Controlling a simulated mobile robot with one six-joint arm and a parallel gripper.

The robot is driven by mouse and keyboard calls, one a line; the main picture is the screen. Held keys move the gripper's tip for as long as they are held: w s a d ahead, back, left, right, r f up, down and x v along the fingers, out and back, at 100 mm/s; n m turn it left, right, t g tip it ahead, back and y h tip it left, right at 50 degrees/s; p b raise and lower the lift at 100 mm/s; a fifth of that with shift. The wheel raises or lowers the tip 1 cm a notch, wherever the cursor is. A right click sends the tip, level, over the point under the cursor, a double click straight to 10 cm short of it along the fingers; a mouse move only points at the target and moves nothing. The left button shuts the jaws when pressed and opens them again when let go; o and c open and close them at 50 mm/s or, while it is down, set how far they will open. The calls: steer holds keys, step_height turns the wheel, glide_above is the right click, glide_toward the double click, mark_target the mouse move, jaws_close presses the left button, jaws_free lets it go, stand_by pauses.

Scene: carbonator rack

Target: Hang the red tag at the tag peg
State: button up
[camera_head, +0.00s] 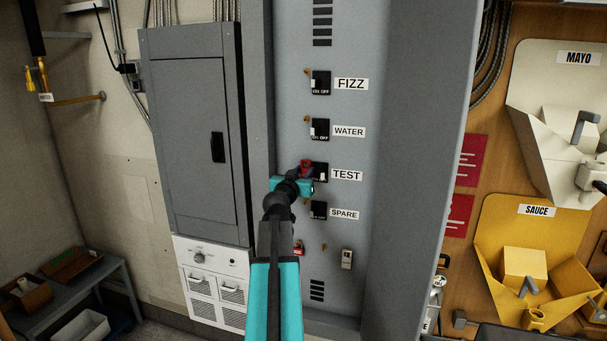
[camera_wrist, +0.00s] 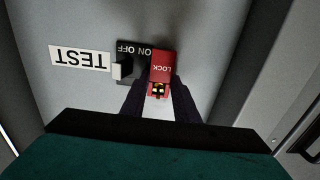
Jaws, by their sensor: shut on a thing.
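My gripper (camera_wrist: 160,97) is shut on a red piece marked LOCK (camera_wrist: 162,68), held at the TEST switch (camera_wrist: 126,58). The red piece covers the ON side of that switch in the wrist view; whether it touches the panel I cannot tell. In the head view my gripper (camera_head: 305,184) is at the left of the TEST switch, with the red piece (camera_head: 305,167) showing above it. Another small red and white item (camera_head: 299,249) hangs low on the panel, partly hidden by my arm. A bare peg (camera_head: 323,247) shows to its right; no peg label is readable.
The grey panel (camera_head: 290,40) has FIZZ (camera_head: 350,84), WATER (camera_head: 348,132) and SPARE (camera_head: 343,213) labels beside switches, with small pegs at their upper left. A grey item (camera_head: 347,259) hangs lower right. A raised panel side (camera_head: 420,130) stands at right, a grey cabinet (camera_head: 190,130) at left.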

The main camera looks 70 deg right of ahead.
steer(key=shift+r, duration=0.55)
steer(key=shift+s+a+b, duration=0.1)
steer(key=shift+a+b, duration=0.45)
steer(key=shift+a, duration=1.05)
stand_by(1.3)
steer(key=a+r+b, duration=0.1)
steer(key=a, duration=0.5)
steer(key=shift+s+a, duration=0.2)
steer(key=shift+a, duration=0.2)
stand_by(2.2)
steer(key=shift+b, duration=0.35)
